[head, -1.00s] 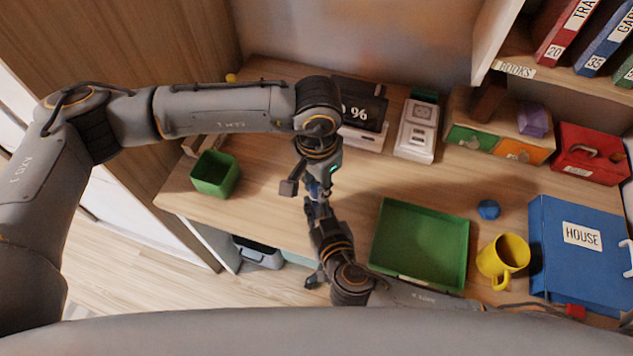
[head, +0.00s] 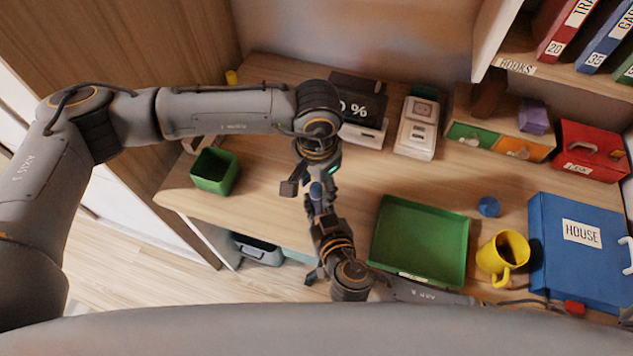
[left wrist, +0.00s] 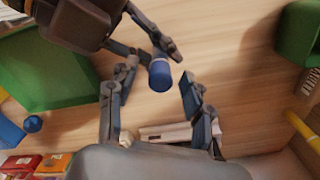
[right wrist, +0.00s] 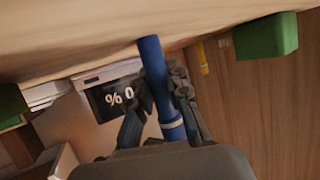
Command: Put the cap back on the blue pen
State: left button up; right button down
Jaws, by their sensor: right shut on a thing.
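My right gripper (right wrist: 166,88) is shut on the blue pen (right wrist: 152,58), which stands out past its fingers and has a pale band lower down. In the left wrist view, a blue end of the pen (left wrist: 160,76) with a pale band points into the gap between my left fingers. My left gripper (left wrist: 152,90) is open around that end, with space on both sides. In the head view, the left gripper (head: 307,183) is just above the right gripper (head: 318,208). I cannot tell where the cap is, nor whether the blue end is the cap.
A green tray (head: 383,262) lies right of the grippers, with a yellow mug (head: 494,262), a small round blue object (head: 488,207) and a blue box (head: 560,262) beyond. A green cup (head: 203,187) stands left near the desk edge. The desk between is clear.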

pick_arm(q)
notch_tip(320, 180, up, 12)
dwell(0.7)
pick_arm(e)
jog(key=c, duration=1.2)
grip_release()
jog(key=v, duration=1.2)
jog(key=shift+s, duration=0.1)
